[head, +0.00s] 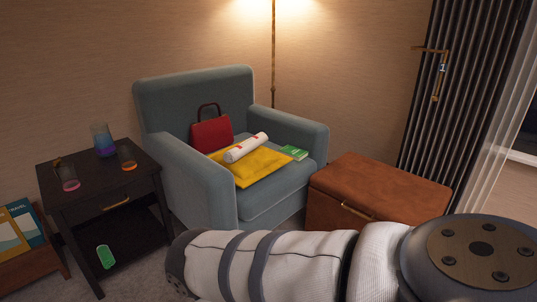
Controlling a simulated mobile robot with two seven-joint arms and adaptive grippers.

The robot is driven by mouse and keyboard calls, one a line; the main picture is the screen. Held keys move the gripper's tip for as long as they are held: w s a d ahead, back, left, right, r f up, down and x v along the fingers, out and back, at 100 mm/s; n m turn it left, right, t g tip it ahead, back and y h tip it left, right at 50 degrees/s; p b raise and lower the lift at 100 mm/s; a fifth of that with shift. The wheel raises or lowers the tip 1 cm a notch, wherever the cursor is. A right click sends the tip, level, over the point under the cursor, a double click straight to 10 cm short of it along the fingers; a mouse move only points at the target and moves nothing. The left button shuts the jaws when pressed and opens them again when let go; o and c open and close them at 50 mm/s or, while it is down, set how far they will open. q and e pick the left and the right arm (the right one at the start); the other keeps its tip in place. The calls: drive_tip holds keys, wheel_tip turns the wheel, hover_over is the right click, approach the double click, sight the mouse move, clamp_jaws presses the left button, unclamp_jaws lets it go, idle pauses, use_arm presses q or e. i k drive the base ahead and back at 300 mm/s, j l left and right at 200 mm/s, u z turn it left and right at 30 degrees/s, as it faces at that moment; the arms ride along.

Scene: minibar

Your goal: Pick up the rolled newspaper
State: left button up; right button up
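The rolled newspaper (247,147) is a white roll with small red marks. It lies on a yellow, flat item (258,172) on the seat of a blue-grey armchair (196,100). A red handbag (211,133) stands behind it, and a small green item (294,152) lies to its right. Neither of my grippers shows in the head view. A white, padded arm link of mine crosses the bottom of the view, in front of the chair.
A dark side table (112,198) left of the chair bears several glasses, with a green item (105,257) on its lower shelf. A brown leather ottoman (382,184) stands right of the chair. A lamp pole (273,60) rises behind. Magazines (26,222) stand at far left.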

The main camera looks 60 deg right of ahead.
sight(236, 153)
drive_tip(key=z, duration=1.75)
drive_tip(key=i+l+z, duration=0.15)
drive_tip(key=i+l, duration=0.5)
